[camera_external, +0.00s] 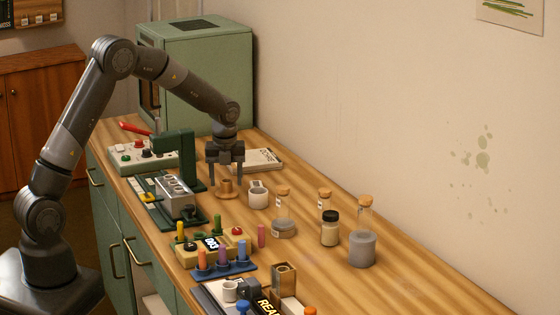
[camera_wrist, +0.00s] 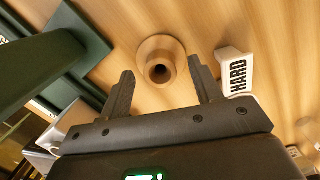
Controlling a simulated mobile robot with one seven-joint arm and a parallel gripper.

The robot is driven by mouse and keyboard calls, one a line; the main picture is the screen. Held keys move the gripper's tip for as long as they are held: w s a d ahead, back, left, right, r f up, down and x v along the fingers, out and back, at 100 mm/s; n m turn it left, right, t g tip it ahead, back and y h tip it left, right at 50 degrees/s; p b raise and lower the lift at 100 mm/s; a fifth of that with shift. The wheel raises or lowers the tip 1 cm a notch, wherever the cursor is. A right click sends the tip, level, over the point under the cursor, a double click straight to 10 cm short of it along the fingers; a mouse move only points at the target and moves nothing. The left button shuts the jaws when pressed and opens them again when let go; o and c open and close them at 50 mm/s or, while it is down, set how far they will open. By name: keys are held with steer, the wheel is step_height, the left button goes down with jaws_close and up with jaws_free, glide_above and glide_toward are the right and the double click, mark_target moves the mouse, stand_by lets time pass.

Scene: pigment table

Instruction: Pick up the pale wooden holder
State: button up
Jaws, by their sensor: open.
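The pale wooden holder (camera_external: 226,190) is a small round piece with a wide flange and a narrower neck. It stands upright on the wooden table below my gripper. In the wrist view the holder (camera_wrist: 168,45) shows from above, with a dark hole in its top. My gripper (camera_external: 226,177) points down over it, open and empty. In the wrist view the fingertips of my gripper (camera_wrist: 160,68) are on either side of the holder's neck in the picture. I cannot tell how much height is left between them.
A dark green stand (camera_external: 188,152) rises close on the left. A notebook (camera_external: 262,159) lies behind. Corked glass jars (camera_external: 362,247) stand to the front right.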

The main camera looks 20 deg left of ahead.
step_height(320, 180, down, 2)
steer(key=shift+w+f, duration=0.1)
steer(key=shift+w, duration=0.05)
steer(key=shift+c, duration=0.5)
steer(key=c, duration=1)
